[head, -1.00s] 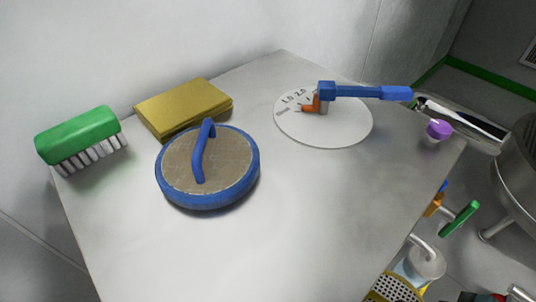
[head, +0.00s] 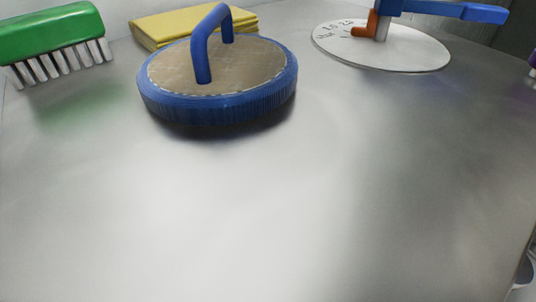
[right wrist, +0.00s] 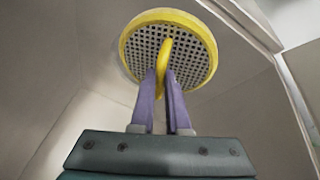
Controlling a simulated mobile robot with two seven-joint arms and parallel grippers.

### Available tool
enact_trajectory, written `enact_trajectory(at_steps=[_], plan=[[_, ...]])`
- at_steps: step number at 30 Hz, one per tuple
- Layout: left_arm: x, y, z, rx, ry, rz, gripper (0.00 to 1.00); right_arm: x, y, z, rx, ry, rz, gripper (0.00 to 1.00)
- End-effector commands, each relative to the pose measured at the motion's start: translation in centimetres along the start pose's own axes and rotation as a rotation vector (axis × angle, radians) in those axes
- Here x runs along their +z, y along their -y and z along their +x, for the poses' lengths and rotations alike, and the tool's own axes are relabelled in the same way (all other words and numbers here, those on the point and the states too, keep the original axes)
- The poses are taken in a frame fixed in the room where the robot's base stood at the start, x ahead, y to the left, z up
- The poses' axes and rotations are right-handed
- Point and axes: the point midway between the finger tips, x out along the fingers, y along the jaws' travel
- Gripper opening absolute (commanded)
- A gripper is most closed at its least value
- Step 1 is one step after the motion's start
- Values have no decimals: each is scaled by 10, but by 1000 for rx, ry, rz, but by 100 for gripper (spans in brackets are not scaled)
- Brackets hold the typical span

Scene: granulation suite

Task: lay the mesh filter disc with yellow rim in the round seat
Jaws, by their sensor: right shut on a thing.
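The mesh filter disc with yellow rim (right wrist: 143,48) shows in the right wrist view, its perforated grey face turned toward the camera. A yellow handle crosses its middle. My right gripper (right wrist: 164,80) has purple fingers shut on that handle, holding the disc beyond the fingertips. The disc and right gripper are out of the head view. I cannot make out the round seat in either current view. My left gripper is not in view.
In the head view, a blue-rimmed disc with a handle (head: 270,85) sits on the metal table (head: 200,220). Behind it are a yellow cloth stack (head: 165,25) and a green brush (head: 50,32). A white dial (head: 410,55) with a blue lever (head: 455,10) stands right. The table's front is clear.

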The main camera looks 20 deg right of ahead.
Motion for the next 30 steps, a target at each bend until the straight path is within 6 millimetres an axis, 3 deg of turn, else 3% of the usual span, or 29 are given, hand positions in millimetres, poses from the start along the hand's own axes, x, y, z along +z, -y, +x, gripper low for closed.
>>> enact_trajectory(at_steps=[1,6,15,21,30], plan=[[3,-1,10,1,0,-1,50,-13,-6,11,3,-7,0,0],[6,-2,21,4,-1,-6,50,-44,-22,26,1,-5,0,0],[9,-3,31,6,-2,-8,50,-64,-33,38,1,-2,0,0],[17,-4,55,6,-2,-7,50,-48,-25,68,-1,1,-1,0],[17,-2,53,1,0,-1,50,-49,-25,66,-1,0,0,0]])
